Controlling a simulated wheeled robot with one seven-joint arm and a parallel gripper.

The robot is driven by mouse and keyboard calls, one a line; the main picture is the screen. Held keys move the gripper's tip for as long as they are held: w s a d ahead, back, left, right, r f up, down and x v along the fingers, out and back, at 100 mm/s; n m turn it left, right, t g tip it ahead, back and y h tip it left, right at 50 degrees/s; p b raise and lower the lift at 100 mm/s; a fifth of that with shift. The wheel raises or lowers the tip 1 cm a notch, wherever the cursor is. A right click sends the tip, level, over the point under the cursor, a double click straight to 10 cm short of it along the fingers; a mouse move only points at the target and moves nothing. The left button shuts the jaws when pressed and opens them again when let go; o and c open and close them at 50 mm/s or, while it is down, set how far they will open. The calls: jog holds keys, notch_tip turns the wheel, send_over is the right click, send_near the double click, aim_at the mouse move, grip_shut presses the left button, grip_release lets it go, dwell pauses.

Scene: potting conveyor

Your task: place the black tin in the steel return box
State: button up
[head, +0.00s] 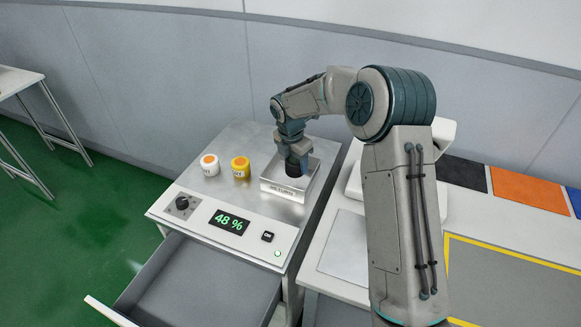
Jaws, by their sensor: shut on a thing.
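The black tin (292,167) is in my gripper (297,158), which is shut on it and points down. The tin is partly hidden by the fingers. The steel return box (285,189) is an open, shallow metal box with a label on its front, on the right part of the steel cabinet top. The tin is over or inside the box opening. I cannot tell whether its base touches the box floor.
A white tin (210,170) and a yellow tin (240,172), both with orange tops, stand left of the box. The cabinet front has a knob (182,203) and a display (230,221) reading 48 %. An open drawer (200,285) juts out below. A white bench stands right.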

aim_at(291, 170)
jog(key=shift+w+a+f, duration=0.6)
jog(key=shift+w+a, duration=0.05)
jog(key=shift+a, duration=0.05)
jog(key=shift+f+p, duration=0.65)
jog(key=shift+f, duration=1.3)
jog(key=shift+f, duration=0.15)
jog(key=o, duration=1)
